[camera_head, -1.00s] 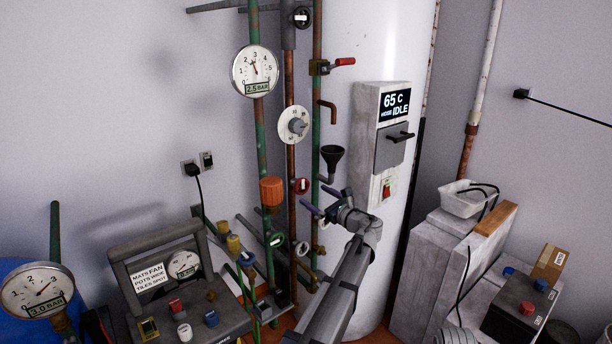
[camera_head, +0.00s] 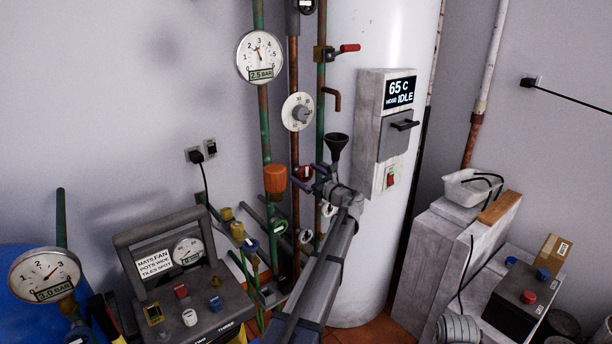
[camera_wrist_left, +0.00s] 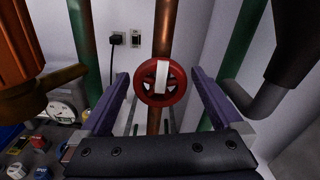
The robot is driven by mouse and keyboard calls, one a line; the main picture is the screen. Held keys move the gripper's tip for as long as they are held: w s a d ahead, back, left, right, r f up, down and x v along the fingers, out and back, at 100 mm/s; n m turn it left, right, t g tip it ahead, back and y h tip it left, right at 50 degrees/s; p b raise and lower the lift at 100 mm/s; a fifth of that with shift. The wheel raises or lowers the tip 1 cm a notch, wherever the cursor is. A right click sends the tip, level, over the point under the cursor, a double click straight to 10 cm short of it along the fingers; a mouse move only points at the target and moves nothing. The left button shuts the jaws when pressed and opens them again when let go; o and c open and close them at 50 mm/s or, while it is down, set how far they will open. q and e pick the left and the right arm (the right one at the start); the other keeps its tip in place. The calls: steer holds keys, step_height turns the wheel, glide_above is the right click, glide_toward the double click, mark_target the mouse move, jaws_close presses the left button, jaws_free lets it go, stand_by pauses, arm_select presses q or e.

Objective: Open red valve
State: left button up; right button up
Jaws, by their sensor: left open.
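The red round valve wheel (camera_wrist_left: 162,82) with a white bar across it sits on a copper pipe. In the head view the valve (camera_head: 306,172) is partly hidden by my left gripper. My left gripper (camera_head: 306,180) is open, its purple-grey fingers reaching to the valve. In the left wrist view the fingers (camera_wrist_left: 160,76) stand to the left and right of the wheel, with a gap visible on each side. Contact cannot be seen. My right gripper is not in view.
A black funnel (camera_head: 337,146) stands close right of the gripper, and an orange cap (camera_head: 275,180) close left. Green pipes flank the copper one. A grey control box (camera_head: 386,130) is on the white tank. A red lever (camera_head: 349,47) sits higher up.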

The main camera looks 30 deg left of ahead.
arm_select(q)
steer(key=c, duration=1.3)
steer(key=shift+n, duration=0.4)
steer(key=n, duration=0.8)
steer(key=shift+n, duration=0.3)
steer(key=n, duration=0.4)
steer(key=shift+n, duration=2.1)
steer(key=shift+s+n, duration=0.1)
steer(key=shift+n, duration=0.2)
